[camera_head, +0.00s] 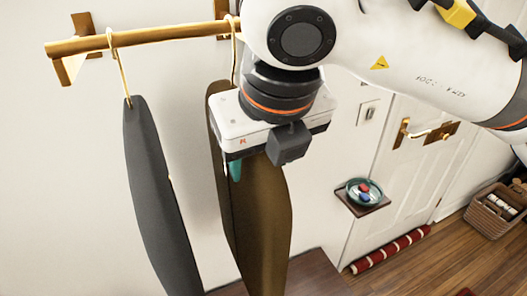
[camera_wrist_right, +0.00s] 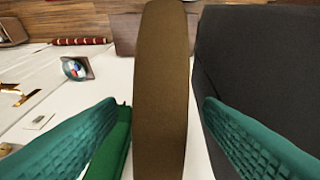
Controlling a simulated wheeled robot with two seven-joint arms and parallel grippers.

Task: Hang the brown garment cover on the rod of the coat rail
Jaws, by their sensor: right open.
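The brown garment cover (camera_head: 262,215) hangs upright below the wooden rod (camera_head: 150,36) of the coat rail, its hook (camera_head: 233,50) reaching up to the rod near the wall bracket. The hook's top sits at the rod, partly behind my arm. My right gripper (camera_head: 236,170) is at the upper part of the brown cover. In the right wrist view the open teal fingers (camera_wrist_right: 160,110) stand on either side of the brown cover (camera_wrist_right: 160,75), with gaps at both sides. My left gripper is not in view.
A dark grey garment cover (camera_head: 155,190) hangs on the rod to the left; in the wrist view it is close behind the right-hand finger. A dark wooden surface (camera_head: 310,278) lies below. A small shelf with a bowl (camera_head: 364,192), a door and a basket (camera_head: 494,212) are to the right.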

